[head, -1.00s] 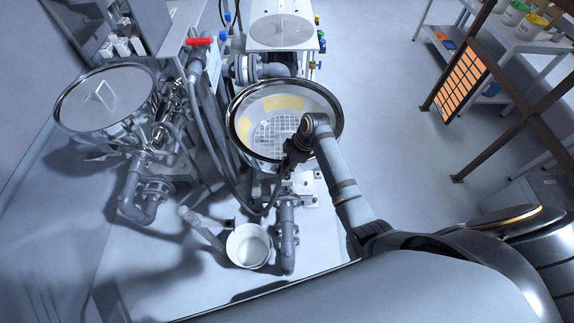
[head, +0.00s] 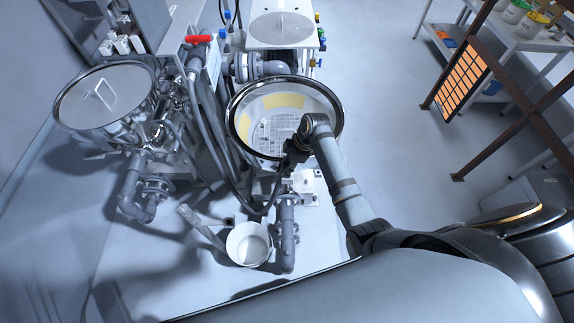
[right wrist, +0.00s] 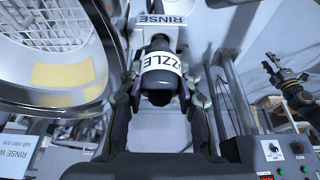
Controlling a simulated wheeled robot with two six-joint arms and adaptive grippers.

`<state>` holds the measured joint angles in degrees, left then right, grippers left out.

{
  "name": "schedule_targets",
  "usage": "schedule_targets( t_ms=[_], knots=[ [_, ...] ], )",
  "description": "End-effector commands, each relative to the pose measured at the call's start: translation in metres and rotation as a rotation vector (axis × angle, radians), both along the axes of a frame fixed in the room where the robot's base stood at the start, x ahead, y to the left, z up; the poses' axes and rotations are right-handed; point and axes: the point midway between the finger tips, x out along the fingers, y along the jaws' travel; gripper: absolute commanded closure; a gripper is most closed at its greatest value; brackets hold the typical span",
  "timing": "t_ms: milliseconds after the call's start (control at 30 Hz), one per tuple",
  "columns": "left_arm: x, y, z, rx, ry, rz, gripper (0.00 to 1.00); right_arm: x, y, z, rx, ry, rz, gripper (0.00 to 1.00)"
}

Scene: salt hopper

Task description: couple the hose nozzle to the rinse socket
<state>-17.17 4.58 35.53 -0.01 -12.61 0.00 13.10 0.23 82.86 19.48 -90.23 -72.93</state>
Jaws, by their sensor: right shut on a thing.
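The hose nozzle (right wrist: 160,78) is a dark cylinder with a white label band, seen in the right wrist view. My right gripper (right wrist: 160,92) is shut on it, with a finger on each side. The rinse socket's white RINSE label (right wrist: 160,20) shows just beyond the nozzle, roughly in line with it. I cannot tell whether nozzle and socket touch. In the head view my right gripper (head: 290,162) is at the front of the round hopper, and the grey hose (head: 232,190) loops down to it. The nozzle and socket are not clear there.
The hopper (head: 340,112) has a shiny rim and a grid inside. A lidded steel vessel (head: 105,97) stands to the left. A white bucket (head: 248,245) and a grey pipe (head: 287,240) are in front. A control panel (right wrist: 285,158) is close on the right in the wrist view.

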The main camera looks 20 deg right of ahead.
Motion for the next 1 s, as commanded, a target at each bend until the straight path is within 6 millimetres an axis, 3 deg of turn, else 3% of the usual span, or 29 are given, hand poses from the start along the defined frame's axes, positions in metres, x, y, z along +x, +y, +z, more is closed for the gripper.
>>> schedule_targets(
  t_ms=[1000],
  knots=[
    [0.000, 0.000, -0.011, 0.000, 0.000, 0.000, 0.60, 0.000, 0.000, -0.021, 0.000, 0.000, 0.000, 1.00]
  ],
)
